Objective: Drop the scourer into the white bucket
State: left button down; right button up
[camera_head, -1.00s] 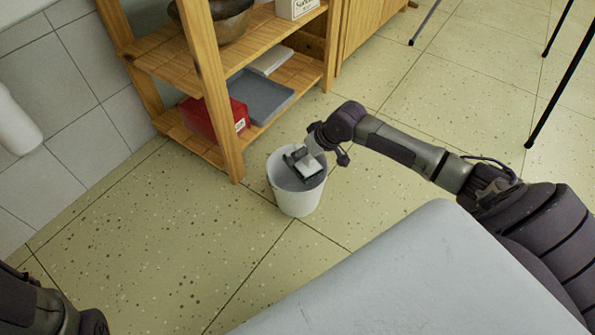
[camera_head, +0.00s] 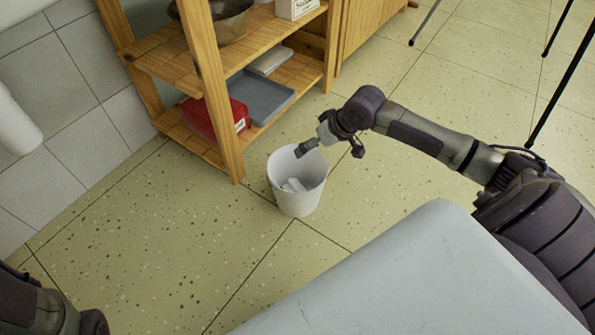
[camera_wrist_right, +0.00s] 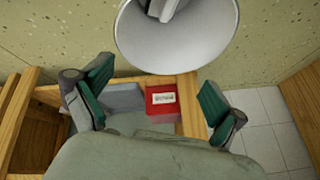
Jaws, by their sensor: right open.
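The white bucket (camera_head: 297,192) stands upright on the floor in front of the wooden shelf. A pale, whitish object that looks like the scourer (camera_head: 293,185) lies inside the bucket. In the right wrist view the bucket (camera_wrist_right: 135,40) is at the top, with the pale scourer (camera_wrist_right: 163,8) partly cut off by the frame edge. My right gripper (camera_head: 303,150) is above the bucket's upper right rim, apart from the scourer. In the right wrist view its two fingers (camera_wrist_right: 152,100) are spread wide with nothing between them. My left gripper is not visible; only part of my left arm shows at lower left.
A wooden shelf (camera_head: 212,90) stands behind the bucket, holding a red box (camera_head: 205,118), a grey tray (camera_head: 262,97) and a bowl (camera_head: 232,22). A light grey surface (camera_head: 420,270) fills the lower right. Floor left of the bucket is clear. Thin dark legs (camera_head: 560,85) stand at right.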

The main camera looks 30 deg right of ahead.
jog(key=v, duration=0.6)
